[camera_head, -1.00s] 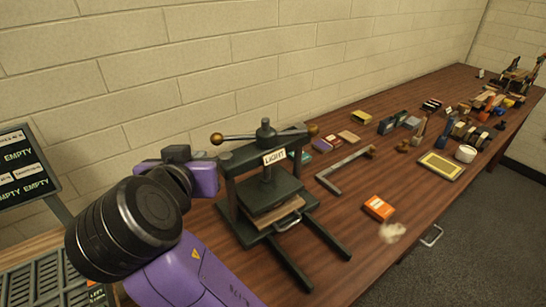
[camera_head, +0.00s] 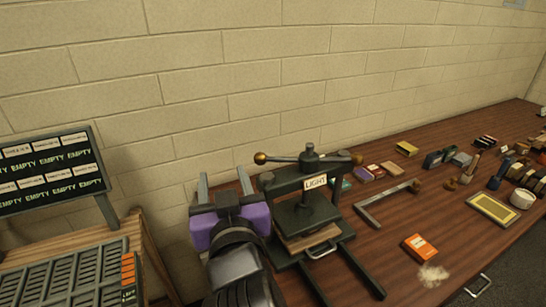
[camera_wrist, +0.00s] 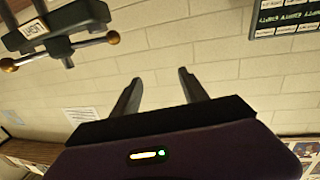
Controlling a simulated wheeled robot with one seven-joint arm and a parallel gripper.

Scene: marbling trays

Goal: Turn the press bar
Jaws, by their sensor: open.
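A board of EMPTY labels (camera_head: 50,172) and a dark slatted rack (camera_head: 75,275) stand at the left. An L-shaped metal bar (camera_head: 378,205), an orange box (camera_head: 420,247) and a framed yellow panel (camera_head: 493,209) lie right of the press. The wall is close behind.

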